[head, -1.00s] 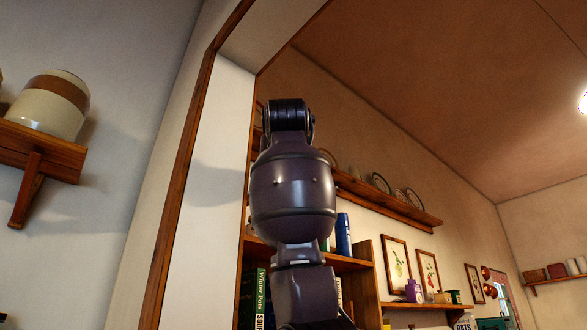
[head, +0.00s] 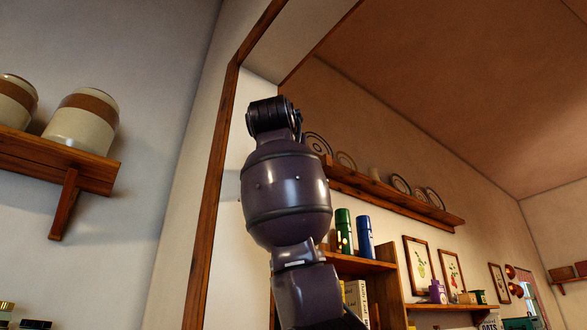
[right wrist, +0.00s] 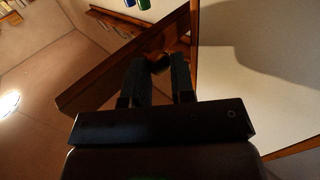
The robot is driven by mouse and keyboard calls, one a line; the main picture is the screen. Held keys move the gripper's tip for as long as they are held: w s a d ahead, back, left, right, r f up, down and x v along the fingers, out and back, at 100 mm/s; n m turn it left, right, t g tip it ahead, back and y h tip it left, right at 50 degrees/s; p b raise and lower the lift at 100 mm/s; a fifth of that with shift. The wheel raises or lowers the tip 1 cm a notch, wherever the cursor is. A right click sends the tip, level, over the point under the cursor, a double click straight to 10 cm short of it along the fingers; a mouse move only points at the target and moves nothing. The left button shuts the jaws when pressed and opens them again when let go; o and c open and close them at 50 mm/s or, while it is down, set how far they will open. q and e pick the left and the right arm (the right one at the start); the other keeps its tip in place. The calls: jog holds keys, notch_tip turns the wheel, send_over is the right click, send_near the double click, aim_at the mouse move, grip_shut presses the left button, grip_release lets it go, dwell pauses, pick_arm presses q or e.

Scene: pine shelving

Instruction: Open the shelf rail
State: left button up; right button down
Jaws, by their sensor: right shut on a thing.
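In the right wrist view my right gripper (right wrist: 160,80) is shut on a small dark rounded piece (right wrist: 158,62) that looks like a knob or handle. A brown wooden board (right wrist: 95,82) runs diagonally just beyond the fingers and may be the shelf rail; I cannot tell how the piece joins it. In the head view an arm of mine rises through the middle, and its gripper does not show there. My left gripper is in neither view.
A wooden wall shelf (head: 60,160) with striped jars (head: 82,122) is at the left. A wood-edged white wall end (head: 215,180) stands beside my arm. Behind are a plate shelf (head: 390,200), a bookcase (head: 390,290) with green (head: 344,231) and blue (head: 364,237) canisters, and framed pictures.

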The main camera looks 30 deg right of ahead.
jog(key=shift+w+f, duration=0.1)
jog(key=shift+w, duration=0.15)
jog(key=c, duration=1.2)
grip_release()
jog(key=shift+w, duration=0.25)
jog(key=shift+o, duration=1.3)
jog(key=shift+w+a+f, duration=0.1)
jog(key=shift+w+f, duration=0.05)
jog(key=shift+w, duration=0.1)
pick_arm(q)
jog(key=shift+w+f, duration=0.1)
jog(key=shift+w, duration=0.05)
pick_arm(e)
jog(key=shift+s, duration=0.1)
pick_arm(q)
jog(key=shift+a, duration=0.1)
